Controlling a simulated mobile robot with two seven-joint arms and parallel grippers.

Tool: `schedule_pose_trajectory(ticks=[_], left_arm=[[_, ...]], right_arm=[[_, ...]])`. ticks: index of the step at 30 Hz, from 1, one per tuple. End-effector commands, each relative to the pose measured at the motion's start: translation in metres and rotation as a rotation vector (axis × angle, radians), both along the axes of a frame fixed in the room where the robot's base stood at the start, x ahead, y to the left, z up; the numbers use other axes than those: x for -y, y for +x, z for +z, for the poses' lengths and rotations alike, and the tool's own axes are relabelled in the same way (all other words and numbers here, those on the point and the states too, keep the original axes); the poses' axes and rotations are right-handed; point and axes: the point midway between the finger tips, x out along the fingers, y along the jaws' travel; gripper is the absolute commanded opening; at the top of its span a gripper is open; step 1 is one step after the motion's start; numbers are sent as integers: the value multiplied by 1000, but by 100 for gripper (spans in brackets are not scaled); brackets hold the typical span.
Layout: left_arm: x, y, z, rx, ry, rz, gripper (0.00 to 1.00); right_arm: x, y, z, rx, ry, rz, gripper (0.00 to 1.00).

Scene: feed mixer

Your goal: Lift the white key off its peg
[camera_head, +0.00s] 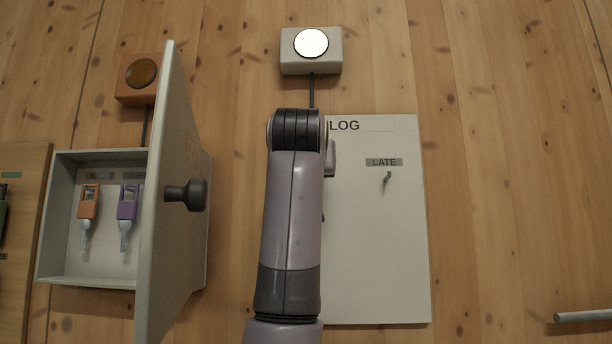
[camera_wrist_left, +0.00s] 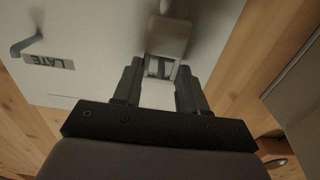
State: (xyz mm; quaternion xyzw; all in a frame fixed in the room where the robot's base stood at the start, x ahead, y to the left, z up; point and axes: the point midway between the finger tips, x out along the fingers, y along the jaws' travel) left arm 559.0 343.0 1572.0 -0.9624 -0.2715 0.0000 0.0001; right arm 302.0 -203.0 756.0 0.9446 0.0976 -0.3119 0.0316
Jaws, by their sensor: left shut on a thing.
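My left gripper (camera_wrist_left: 161,78) is shut on the white key (camera_wrist_left: 158,96), whose pale body shows between the two dark fingers in the left wrist view. The key is in front of the white log board (camera_head: 385,270). Its peg is hidden, so I cannot tell whether the key still hangs on it. In the head view my left arm covers the gripper and most of the key's place, at the board's left side. My right gripper is not in view.
A peg (camera_head: 387,177) under the LATE label is bare. At left, an open grey cabinet (camera_head: 88,280) holds an orange key (camera_head: 88,203) and a purple key (camera_head: 127,204). Its knobbed door (camera_head: 172,245) juts out near my arm. A white button box (camera_head: 311,65) sits above the board.

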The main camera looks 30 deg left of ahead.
Motion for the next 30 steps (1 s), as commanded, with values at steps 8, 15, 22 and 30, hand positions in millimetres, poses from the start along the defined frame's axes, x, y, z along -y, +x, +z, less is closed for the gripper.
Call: schedule_pose_trajectory(ticks=[8, 15, 22, 30], left_arm=[[0, 0, 3, 1, 0, 0, 13], [2, -4, 2, 1, 0, 0, 13], [8, -13, 2, 1, 1, 0, 13], [15, -25, 2, 2, 0, -1, 13]], right_arm=[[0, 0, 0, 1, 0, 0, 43], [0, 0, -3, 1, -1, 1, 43], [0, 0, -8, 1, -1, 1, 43], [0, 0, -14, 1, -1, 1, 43]])
